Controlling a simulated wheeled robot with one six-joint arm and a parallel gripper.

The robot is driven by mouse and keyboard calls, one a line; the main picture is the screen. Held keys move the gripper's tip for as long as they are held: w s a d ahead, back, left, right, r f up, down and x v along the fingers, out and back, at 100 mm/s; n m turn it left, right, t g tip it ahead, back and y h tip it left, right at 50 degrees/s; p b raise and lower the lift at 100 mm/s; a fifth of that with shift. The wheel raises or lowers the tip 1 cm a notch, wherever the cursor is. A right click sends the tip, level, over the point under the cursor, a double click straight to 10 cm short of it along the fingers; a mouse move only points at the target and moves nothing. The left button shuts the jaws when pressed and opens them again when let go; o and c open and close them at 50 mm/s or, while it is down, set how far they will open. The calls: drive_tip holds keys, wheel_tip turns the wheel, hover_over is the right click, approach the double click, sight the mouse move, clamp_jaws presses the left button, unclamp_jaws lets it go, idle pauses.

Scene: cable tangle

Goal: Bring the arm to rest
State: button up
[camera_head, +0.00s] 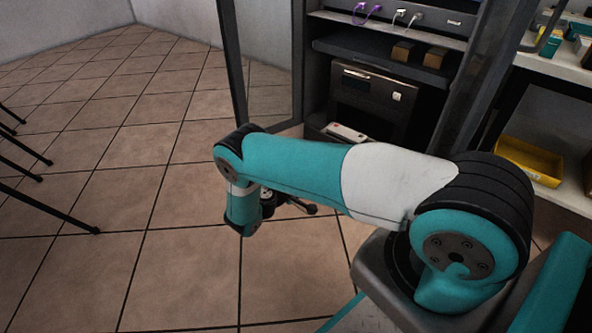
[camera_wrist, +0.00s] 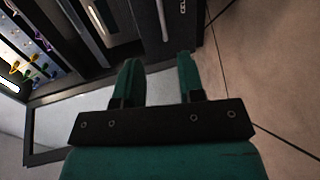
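My arm shows in the head view, its upper link reaching left from my base and its wrist bent downward over the tiled floor. My gripper (camera_head: 310,208) is partly hidden behind the wrist and link in that view. In the wrist view, the two teal fingers of my gripper (camera_wrist: 157,75) stand apart with a clear gap between them. Nothing is between them. The gripper is in free air in front of the open rack cabinet (camera_head: 297,60), touching nothing that I can see.
The rack holds a panel with purple cables (camera_head: 366,12) and white plugs, and a dark unit (camera_head: 372,95) below. A shelf with a yellow bin (camera_head: 530,160) stands at the right. Thin dark legs (camera_head: 45,205) reach in from the left. The floor between is clear.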

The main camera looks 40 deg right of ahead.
drive_tip(key=shift+r, duration=0.1)
drive_tip(key=a+r+g+y+p, duration=0.1)
drive_tip(key=a+r+y+p, duration=0.1)
drive_tip(key=a+r+y, duration=0.5)
drive_tip(key=a+r+m+y+p, duration=0.1)
drive_tip(key=a+r, duration=0.3)
drive_tip(key=r, duration=0.7)
drive_tip(key=a+r+g+y+p, duration=0.1)
drive_tip(key=a+r+y+p, duration=0.1)
drive_tip(key=a+r+y, duration=0.5)
drive_tip(key=s+a+r+n+g+y+p, duration=0.1)
drive_tip(key=s+a+r+n+y+p, duration=0.3)
drive_tip(key=s+r, duration=0.85)
drive_tip(key=s+a+r+n+g, duration=0.1)
drive_tip(key=s+a+r+n, duration=0.1)
drive_tip(key=s+a+r, duration=0.8)
drive_tip(key=s+d+r+p, duration=0.1)
drive_tip(key=s+r+p, duration=0.1)
drive_tip(key=r+p, duration=1.6)
drive_tip(key=s+d+r+p, duration=0.2)
drive_tip(key=r+p, duration=1.7)
drive_tip(key=r, duration=0.1)
drive_tip(key=shift+d+m, duration=0.2)
drive_tip(key=shift+m, duration=0.1)
drive_tip(key=shift+f, duration=0.1)
